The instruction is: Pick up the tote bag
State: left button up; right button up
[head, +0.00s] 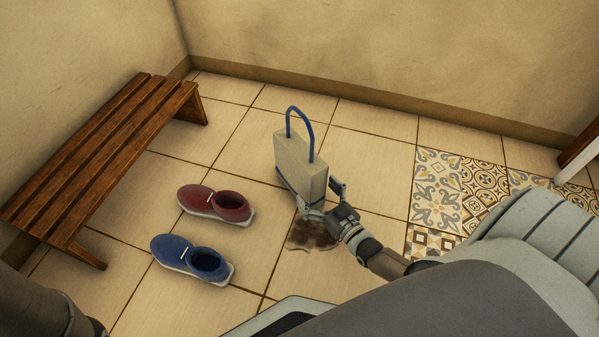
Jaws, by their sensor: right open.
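The tote bag (299,165) is a beige, boxy bag with a blue looped handle (301,128). It stands upright on the tiled floor in the middle of the head view. My right gripper (322,198) is open at the bag's lower near right corner. One finger shows to the right of the bag and the other lies low in front of it. I cannot tell whether the fingers touch the bag. My left gripper is out of view.
A red shoe (216,204) and a blue shoe (192,258) lie left of the bag. A wooden bench (105,150) stands along the left wall. A brown stain (308,237) marks the floor below the gripper. Patterned tiles (450,190) are at right. Floor behind the bag is clear.

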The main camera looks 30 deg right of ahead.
jog(key=w+b, duration=0.1)
jog(key=w, duration=0.1)
jog(key=w+b, duration=0.2)
jog(key=w, duration=0.1)
jog(key=shift+d, duration=0.2)
jog(key=shift+r, duration=0.1)
jog(key=c, duration=1.4)
jog(key=shift+o, duration=0.2)
jog(key=shift+r, duration=0.15)
